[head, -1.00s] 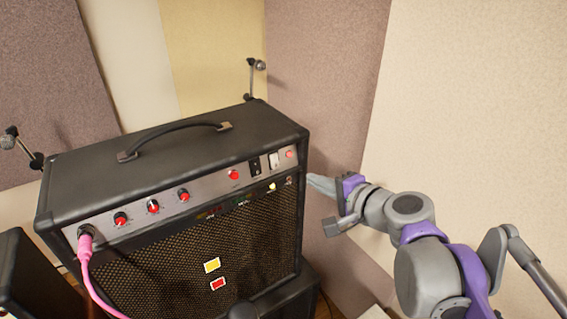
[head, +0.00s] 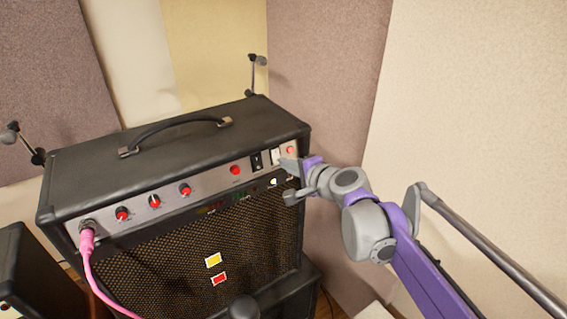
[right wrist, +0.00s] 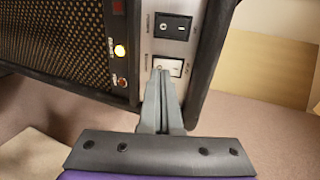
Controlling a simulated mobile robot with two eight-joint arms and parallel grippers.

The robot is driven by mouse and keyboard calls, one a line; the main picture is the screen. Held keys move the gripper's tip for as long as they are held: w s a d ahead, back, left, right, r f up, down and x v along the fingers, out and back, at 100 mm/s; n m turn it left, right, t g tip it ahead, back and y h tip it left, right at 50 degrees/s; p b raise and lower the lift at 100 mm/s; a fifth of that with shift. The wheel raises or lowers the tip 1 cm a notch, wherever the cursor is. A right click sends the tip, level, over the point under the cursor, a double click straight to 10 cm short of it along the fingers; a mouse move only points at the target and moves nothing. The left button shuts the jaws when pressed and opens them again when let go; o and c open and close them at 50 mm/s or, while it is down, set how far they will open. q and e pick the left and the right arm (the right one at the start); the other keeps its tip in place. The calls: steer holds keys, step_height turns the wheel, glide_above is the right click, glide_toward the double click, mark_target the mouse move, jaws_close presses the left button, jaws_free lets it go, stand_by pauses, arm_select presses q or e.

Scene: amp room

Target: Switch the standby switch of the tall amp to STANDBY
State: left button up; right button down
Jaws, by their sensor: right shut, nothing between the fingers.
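The tall black amp (head: 80,170) stands in the head view with its control panel facing me. A black rocker switch (head: 257,160) and a white rocker switch (head: 275,157) sit side by side near the panel's right end. In the right wrist view the black switch (right wrist: 172,26) and the white switch (right wrist: 168,66) show close up; their small labels are hard to read. My right gripper (head: 290,167) is shut and empty. Its fingertips (right wrist: 162,78) are at the white switch and cover part of it; I cannot tell whether they touch. My left gripper is out of view.
Red knobs (head: 154,201) and a pink cable (head: 88,255) are on the amp's panel. A lit yellow lamp (right wrist: 120,50) is beside the switches. A smaller dark amp (head: 35,270) stands at left. Padded walls are behind and to the right (head: 470,100).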

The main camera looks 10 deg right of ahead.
mark_target(276, 156)
steer(key=shift+x, duration=0.95)
steer(key=shift+w, duration=0.15)
steer(key=shift+f, duration=0.1)
steer(key=shift+w+a+r+p, duration=0.1)
steer(key=shift+w+r+p, duration=0.05)
steer(key=shift+r+p, duration=0.55)
